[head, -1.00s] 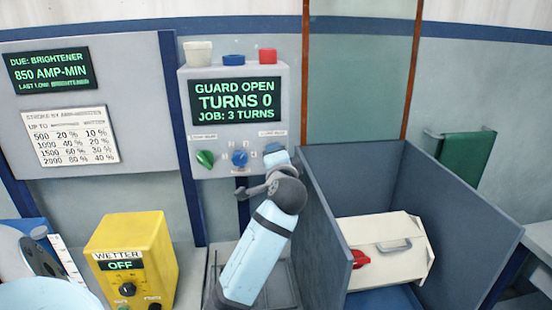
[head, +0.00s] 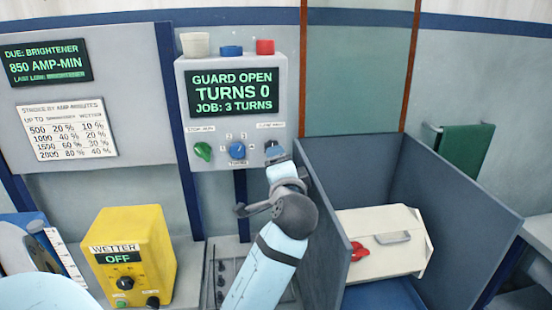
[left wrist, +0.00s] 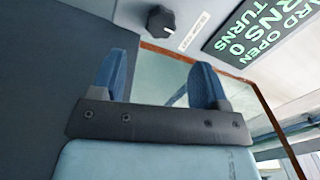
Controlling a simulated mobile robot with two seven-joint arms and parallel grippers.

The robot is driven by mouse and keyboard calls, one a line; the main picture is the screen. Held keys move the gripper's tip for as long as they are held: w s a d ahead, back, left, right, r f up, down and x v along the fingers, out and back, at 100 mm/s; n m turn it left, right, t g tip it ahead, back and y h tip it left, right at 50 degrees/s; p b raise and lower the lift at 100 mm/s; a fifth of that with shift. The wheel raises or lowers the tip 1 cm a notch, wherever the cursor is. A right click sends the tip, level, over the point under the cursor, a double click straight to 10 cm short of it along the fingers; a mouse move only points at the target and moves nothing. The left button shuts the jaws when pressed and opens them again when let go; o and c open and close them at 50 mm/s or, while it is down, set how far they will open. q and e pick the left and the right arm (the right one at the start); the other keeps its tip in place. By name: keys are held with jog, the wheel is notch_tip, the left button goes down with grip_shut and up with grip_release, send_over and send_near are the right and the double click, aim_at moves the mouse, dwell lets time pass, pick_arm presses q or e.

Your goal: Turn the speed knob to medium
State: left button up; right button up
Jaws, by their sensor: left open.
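The grey control box (head: 182,115) on the wall has a green knob (head: 202,151), a blue knob (head: 237,150) with marks around it, and a third, dark knob at its lower right. The dark knob shows in the left wrist view (left wrist: 160,20) beside a small label I cannot read. In the head view it is mostly hidden by my left gripper (head: 277,157), which is just below it. In the left wrist view my left gripper (left wrist: 158,78) has its two blue fingers apart and nothing between them; the knob is beyond the fingertips. My right gripper is not in view.
The box's screen (head: 233,92) reads guard open, turns 0, job 3 turns. A blue-grey walled bay (head: 450,195) with a white lidded box (head: 385,225) stands close right of my arm. A yellow wetter unit (head: 155,225) reads off at left.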

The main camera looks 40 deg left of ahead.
pick_arm(q)
jog(key=v, duration=0.5)
jog(key=shift+d, duration=0.1)
jog(key=shift+f, duration=0.15)
jog(key=s+d+f+g+h, duration=0.1)
jog(key=s+d+f+h, duration=0.2)
jog(key=f, duration=0.6)
jog(key=s+d+f+g+h, duration=0.1)
jog(key=s+f+h, duration=0.35)
jog(key=f, duration=0.55)
jog(key=s+d+f+n+g+h, duration=0.1)
jog(key=s+d+f+g+h, duration=0.2)
jog(key=s+f, duration=0.3)
jog(key=s+d+f+n+g+h, duration=0.25)
jog(key=s+f+h, duration=0.2)
jog(key=s, duration=0.35)
jog(key=w+d+f+m+t+h+p, duration=0.1)
jog(key=w+d+f+t+h+p, duration=0.1)
jog(key=w+d+f+t+p, duration=0.2)
jog(key=w+d+t+p, duration=0.2)
jog(key=d+t+p, duration=0.1)
jog(key=p, duration=0.1)
jog(key=shift+f+m+p, duration=0.3)
jog(key=shift+m+p, duration=0.05)
